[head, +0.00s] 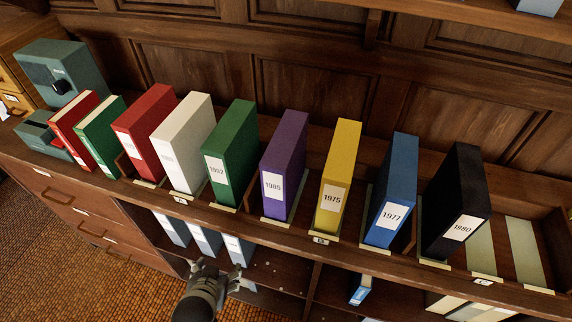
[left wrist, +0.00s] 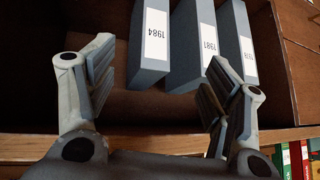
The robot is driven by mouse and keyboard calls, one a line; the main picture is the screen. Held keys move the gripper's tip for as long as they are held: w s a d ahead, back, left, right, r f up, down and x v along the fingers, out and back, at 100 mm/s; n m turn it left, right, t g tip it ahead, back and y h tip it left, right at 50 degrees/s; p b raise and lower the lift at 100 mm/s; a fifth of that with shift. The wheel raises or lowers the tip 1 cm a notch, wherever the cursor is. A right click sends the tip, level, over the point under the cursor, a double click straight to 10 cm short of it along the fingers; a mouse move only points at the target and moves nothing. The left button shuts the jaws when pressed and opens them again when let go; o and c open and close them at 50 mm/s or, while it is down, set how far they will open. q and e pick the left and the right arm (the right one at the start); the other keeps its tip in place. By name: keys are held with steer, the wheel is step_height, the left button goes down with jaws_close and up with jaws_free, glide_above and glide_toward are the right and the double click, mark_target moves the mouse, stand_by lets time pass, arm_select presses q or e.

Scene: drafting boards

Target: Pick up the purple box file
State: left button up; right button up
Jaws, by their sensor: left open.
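The purple box file (head: 285,160), labelled 1985, stands upright on the top shelf in the head view. It is between a green file (head: 232,150) on its left and a yellow file (head: 338,175) on its right, with gaps on both sides. My left gripper (head: 214,268) is below and to the left of it, in front of the lower shelf, apart from the purple file. In the left wrist view, this gripper (left wrist: 160,60) is open and empty, its fingers facing blue-grey files. The purple file cannot be made out there. My right gripper is not in view.
Blue-grey files, one labelled 1984 (left wrist: 152,42), stand in the lower shelf near my left gripper. The top shelf's front edge (head: 262,232) lies above the gripper. White (head: 184,140), blue (head: 392,188) and black (head: 455,198) files share the row. Slots at far right are empty.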

arm_select(q)
step_height(320, 180, up, 5)
steer(key=w+t, duration=0.1)
steer(key=m+t+h, duration=0.2)
steer(key=t+h, duration=0.3)
steer(key=t, duration=0.3)
glide_toward(274, 180)
steer(key=x, duration=0.3)
steer(key=f+x, duration=0.1)
steer(key=x, duration=0.1)
steer(key=shift+w+a+p, duration=0.25)
steer(key=shift+a+p, duration=0.05)
steer(key=shift+h, duration=0.4)
steer(key=x, duration=0.1)
steer(key=p+x, duration=0.1)
steer(key=x, duration=0.1)
steer(key=p+x, duration=0.1)
steer(key=x, duration=0.1)
steer(key=shift+s+d+r, duration=0.1)
steer(key=shift+d+r, duration=0.1)
steer(key=shift+r, duration=0.15)
steer(key=p+x, duration=0.1)
steer(key=x, duration=0.2)
steer(key=f+p+x, duration=0.1)
steer(key=x, duration=0.1)
steer(key=shift+w+f, duration=0.15)
steer(key=shift+w, duration=0.25)
